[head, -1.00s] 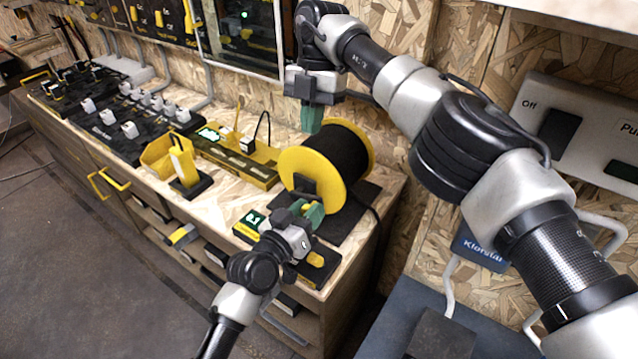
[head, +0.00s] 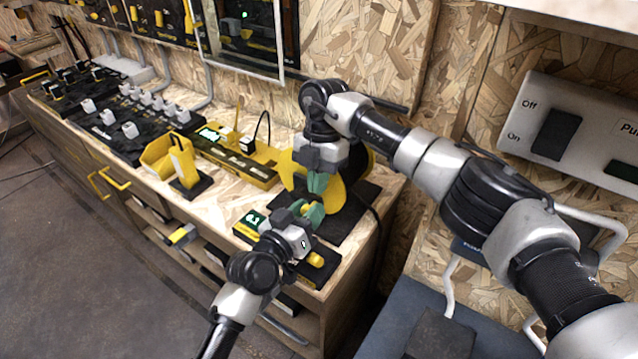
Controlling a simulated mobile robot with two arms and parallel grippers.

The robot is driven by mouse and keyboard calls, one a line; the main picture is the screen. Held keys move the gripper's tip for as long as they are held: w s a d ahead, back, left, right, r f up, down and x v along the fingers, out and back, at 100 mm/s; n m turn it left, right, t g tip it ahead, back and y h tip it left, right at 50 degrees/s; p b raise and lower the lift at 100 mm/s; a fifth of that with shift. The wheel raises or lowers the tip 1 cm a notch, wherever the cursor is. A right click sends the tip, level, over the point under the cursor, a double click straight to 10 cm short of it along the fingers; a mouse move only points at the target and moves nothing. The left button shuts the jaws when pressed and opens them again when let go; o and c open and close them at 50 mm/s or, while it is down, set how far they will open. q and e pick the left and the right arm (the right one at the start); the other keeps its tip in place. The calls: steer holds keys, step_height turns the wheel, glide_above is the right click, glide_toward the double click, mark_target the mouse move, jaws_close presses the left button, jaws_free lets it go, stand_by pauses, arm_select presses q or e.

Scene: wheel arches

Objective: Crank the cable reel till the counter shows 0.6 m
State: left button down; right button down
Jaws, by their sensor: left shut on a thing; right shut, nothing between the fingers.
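The cable reel, a yellow spool (head: 287,172) wound with black cable, stands on a dark base at the bench's right end. My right arm hides much of it in the head view. The counter (head: 253,219), a small green display in front of the reel, seems to read 0.3, but its digits are tiny. My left gripper (head: 306,209) is at the reel's front, shut on a small yellow piece that looks like the crank handle. My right gripper (head: 318,183) is shut and empty, pointing down in front of the reel, just above the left gripper.
A yellow power strip (head: 240,165) with a green display lies behind and left of the reel. A yellow bin (head: 157,155) and an upright yellow device (head: 184,163) stand further left. Black switch panels fill the left bench. A switch plate (head: 575,125) hangs on the right wall.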

steer(key=shift+d+f, duration=0.1)
steer(key=shift+f, duration=0.25)
